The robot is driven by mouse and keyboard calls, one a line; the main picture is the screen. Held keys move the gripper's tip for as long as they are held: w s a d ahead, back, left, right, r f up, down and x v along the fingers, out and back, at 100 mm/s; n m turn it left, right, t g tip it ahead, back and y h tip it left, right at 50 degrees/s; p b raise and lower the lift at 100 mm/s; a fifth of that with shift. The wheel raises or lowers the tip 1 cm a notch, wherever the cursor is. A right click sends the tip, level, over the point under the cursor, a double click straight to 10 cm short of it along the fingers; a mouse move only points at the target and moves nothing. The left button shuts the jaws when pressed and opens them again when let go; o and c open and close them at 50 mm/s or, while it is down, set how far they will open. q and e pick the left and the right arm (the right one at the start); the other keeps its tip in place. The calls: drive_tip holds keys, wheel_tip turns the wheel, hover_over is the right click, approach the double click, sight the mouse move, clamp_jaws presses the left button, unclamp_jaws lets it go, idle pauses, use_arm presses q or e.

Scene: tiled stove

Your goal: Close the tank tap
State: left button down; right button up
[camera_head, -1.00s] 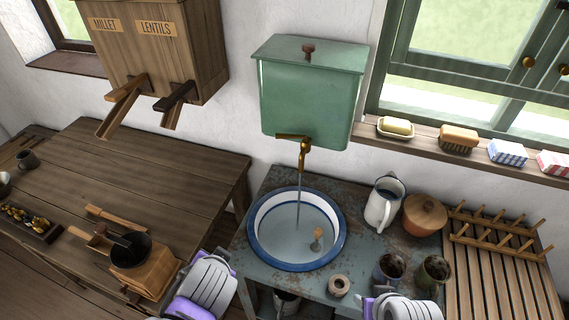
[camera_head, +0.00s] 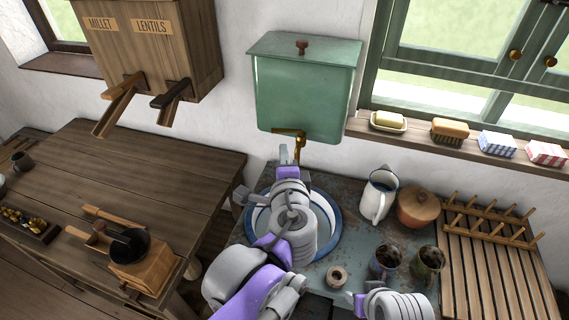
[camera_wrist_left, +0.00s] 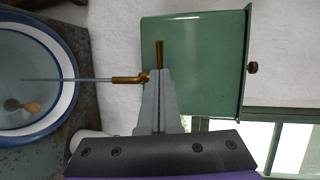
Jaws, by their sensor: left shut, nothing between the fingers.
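The green tank (camera_head: 305,95) hangs on the wall with a brass tap (camera_head: 301,146) low on its front. The tap's lever (camera_head: 283,131) points left in the head view. In the left wrist view the tap (camera_wrist_left: 130,79) and its upright-looking lever (camera_wrist_left: 159,54) show clearly, and a thin water stream (camera_wrist_left: 70,80) runs from the spout toward the basin (camera_wrist_left: 70,58). My left gripper (camera_head: 289,151) is shut and empty, just below the lever. In the left wrist view its fingertips (camera_wrist_left: 158,73) overlap the tap near the lever's base; I cannot tell whether they touch.
My left arm covers much of the blue-rimmed basin (camera_head: 336,236). A white jug (camera_head: 377,203), a lidded clay pot (camera_head: 419,209) and two mugs stand to the right. A wooden table (camera_head: 130,180) with a grinder (camera_head: 145,272) is at left. A window sill with several small items is at right.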

sight(280, 132)
use_arm(q)
drive_tip(key=w, duration=0.2)
drive_tip(key=w+f, duration=0.1)
drive_tip(key=w, duration=0.4)
drive_tip(key=shift+w+a+f, duration=0.2)
drive_tip(key=shift+f, duration=0.05)
drive_tip(key=shift+a, duration=0.1)
